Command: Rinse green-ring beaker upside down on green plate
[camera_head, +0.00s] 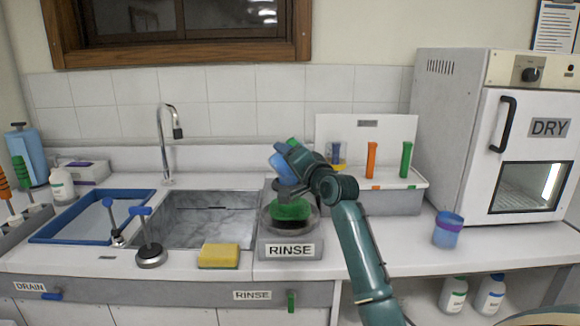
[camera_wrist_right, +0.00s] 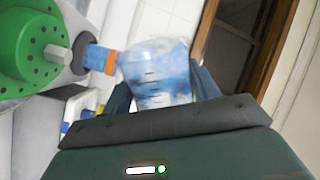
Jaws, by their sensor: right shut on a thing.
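A translucent blue beaker (camera_head: 282,168) is held tilted above the rinse station (camera_head: 290,248); a green band (camera_head: 293,143) shows at its upper end. The station's green plate (camera_head: 290,210) lies just below, apart from the beaker. My right gripper (camera_head: 292,172) is shut on the beaker, and the arm partly hides it. In the right wrist view the beaker (camera_wrist_right: 158,75) sits between the fingers (camera_wrist_right: 165,92), its ring not clear. The perforated green plate (camera_wrist_right: 28,45) with a central nozzle is at upper left. My left gripper is not in view.
A purple-rimmed beaker (camera_head: 448,232) stands on the counter at right, before the DRY oven (camera_head: 500,140). A rack (camera_head: 385,200) with orange and green posts is behind. A yellow sponge (camera_head: 219,257), the sink (camera_head: 210,220) and a blue tray (camera_head: 90,215) lie left.

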